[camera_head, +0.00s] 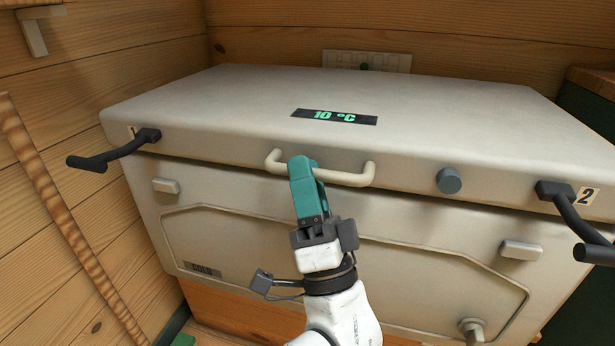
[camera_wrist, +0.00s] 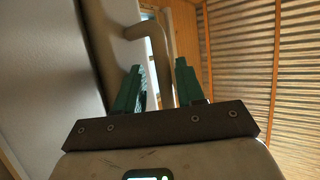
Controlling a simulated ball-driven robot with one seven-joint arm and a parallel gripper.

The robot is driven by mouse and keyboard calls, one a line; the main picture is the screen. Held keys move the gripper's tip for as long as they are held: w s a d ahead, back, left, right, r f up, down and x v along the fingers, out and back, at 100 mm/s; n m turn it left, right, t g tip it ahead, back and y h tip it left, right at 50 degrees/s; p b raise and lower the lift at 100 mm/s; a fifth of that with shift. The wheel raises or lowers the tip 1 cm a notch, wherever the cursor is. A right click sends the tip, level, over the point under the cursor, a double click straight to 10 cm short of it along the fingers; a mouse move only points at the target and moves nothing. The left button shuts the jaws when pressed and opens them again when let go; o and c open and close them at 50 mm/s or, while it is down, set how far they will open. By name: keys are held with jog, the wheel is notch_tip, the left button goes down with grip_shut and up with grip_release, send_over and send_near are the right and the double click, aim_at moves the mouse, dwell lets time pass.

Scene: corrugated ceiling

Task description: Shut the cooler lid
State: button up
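The cooler is a large pale grey chest. Its lid (camera_head: 235,105) lies down over the body (camera_head: 400,230), with a narrow dark seam along the front. I cannot tell whether a small gap is left there. A cream handle (camera_head: 345,179) is fixed to the lid's front edge; it also shows in the wrist view (camera_wrist: 137,31). My gripper (camera_head: 303,165) is at the left part of the handle. In the wrist view my gripper (camera_wrist: 160,68) has its two green fingers apart, with the handle bar seen between them. Contact with the handle is unclear.
Black levers stick out at the lid's left corner (camera_head: 113,150) and right corner (camera_head: 578,218). A round blue-grey knob (camera_head: 448,180) is right of the handle. A wooden wall (camera_head: 90,60) stands close on the left, and a dark green unit (camera_head: 590,105) on the right.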

jog(key=shift+d+r, duration=0.1)
jog(key=p+v, duration=0.1)
jog(key=v, duration=1)
dwell(0.4)
